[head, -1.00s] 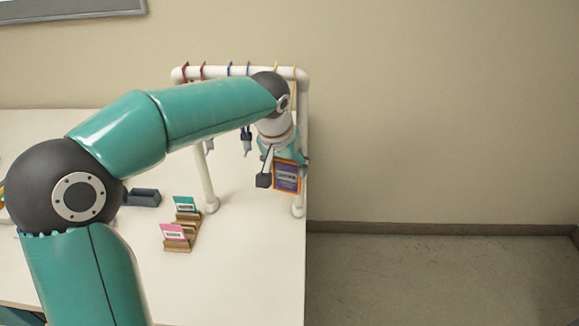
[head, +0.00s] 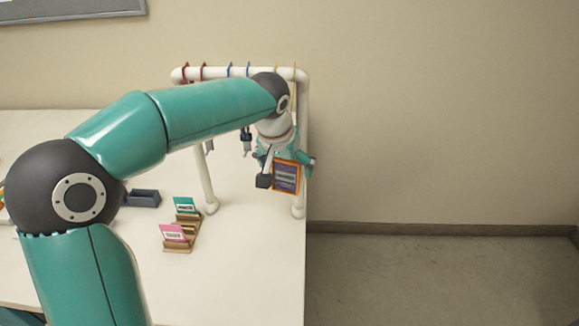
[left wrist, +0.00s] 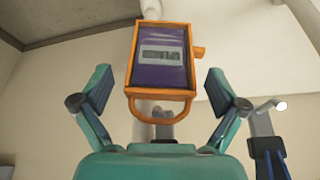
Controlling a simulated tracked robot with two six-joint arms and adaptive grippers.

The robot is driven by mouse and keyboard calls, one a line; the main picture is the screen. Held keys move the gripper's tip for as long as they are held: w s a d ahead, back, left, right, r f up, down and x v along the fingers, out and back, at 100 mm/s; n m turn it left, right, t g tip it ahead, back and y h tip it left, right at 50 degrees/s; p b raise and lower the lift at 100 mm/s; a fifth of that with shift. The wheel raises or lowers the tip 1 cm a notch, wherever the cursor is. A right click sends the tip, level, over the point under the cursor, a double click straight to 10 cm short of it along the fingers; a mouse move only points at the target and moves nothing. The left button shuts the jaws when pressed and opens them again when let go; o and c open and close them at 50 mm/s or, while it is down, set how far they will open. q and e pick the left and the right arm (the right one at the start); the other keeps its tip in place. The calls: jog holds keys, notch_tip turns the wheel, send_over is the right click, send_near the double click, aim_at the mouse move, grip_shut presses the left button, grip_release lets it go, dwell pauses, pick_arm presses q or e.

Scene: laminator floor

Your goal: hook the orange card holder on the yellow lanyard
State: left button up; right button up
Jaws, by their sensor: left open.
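The orange card holder (head: 287,177), with a purple card in it, is at the right end of the white rack. In the left wrist view the holder (left wrist: 160,57) shows upside down, its orange loop beside a grey clip; I cannot tell whether the clip passes through the loop. The yellow lanyard (head: 295,71) shows only as a band on the rail; its strap is mostly hidden behind my arm. My left gripper (head: 289,172) is open around the holder, with a gap on each side in the left wrist view (left wrist: 160,80). My right gripper is not in view.
The white rack (head: 207,185) also carries red and blue lanyards (head: 247,70); a dark blue strap with a clip (left wrist: 268,150) is close beside my gripper. A wooden stand (head: 178,246) holds pink and teal cards. A dark tray (head: 143,197) lies left of it.

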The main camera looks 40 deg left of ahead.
pick_arm(q)
jog(key=shift+r, duration=0.15)
jog(key=v, duration=1.1)
jog(key=shift+s+r, duration=0.2)
jog(key=shift+s, duration=0.05)
